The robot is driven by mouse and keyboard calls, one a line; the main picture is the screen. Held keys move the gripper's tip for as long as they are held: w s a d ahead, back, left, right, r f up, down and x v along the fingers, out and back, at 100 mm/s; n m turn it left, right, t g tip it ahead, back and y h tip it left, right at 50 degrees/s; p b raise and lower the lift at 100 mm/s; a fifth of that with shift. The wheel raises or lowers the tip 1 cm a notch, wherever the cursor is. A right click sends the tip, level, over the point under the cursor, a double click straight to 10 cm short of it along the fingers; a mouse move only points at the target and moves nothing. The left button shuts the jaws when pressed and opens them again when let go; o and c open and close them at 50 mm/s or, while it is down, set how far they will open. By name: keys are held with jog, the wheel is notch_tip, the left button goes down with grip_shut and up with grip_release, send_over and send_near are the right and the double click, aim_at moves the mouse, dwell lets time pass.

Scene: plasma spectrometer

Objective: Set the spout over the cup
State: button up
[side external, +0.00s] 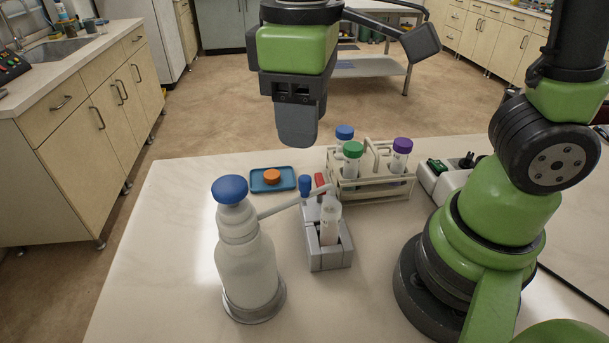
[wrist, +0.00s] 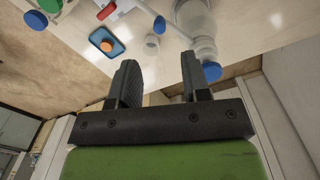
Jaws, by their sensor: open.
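The white bottle (side external: 246,262) stands upright at the front left of the table, with a blue cap (side external: 231,190) on top. Its pale spout (side external: 278,207) points right towards a grey holder with a clear tube, and a blue knob (side external: 305,186) shows near the spout. A small whitish open cup (wrist: 151,43) stands between the bottle and the blue tray in the wrist view; I cannot make it out in the side view. The spout lies to one side of the cup, not over it. My gripper (side external: 298,128) hangs empty above the far table edge, with its fingers (wrist: 158,80) apart.
A blue tray (side external: 258,186) with an orange cap (side external: 272,176) lies behind the bottle. The grey holder (side external: 328,257) stands right of it. A rack (side external: 372,191) with several capped tubes is behind the holder.

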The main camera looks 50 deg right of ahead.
aim_at(304, 178)
notch_tip(304, 178, down, 9)
jog(key=shift+d, duration=0.15)
dwell(0.4)
grip_shut()
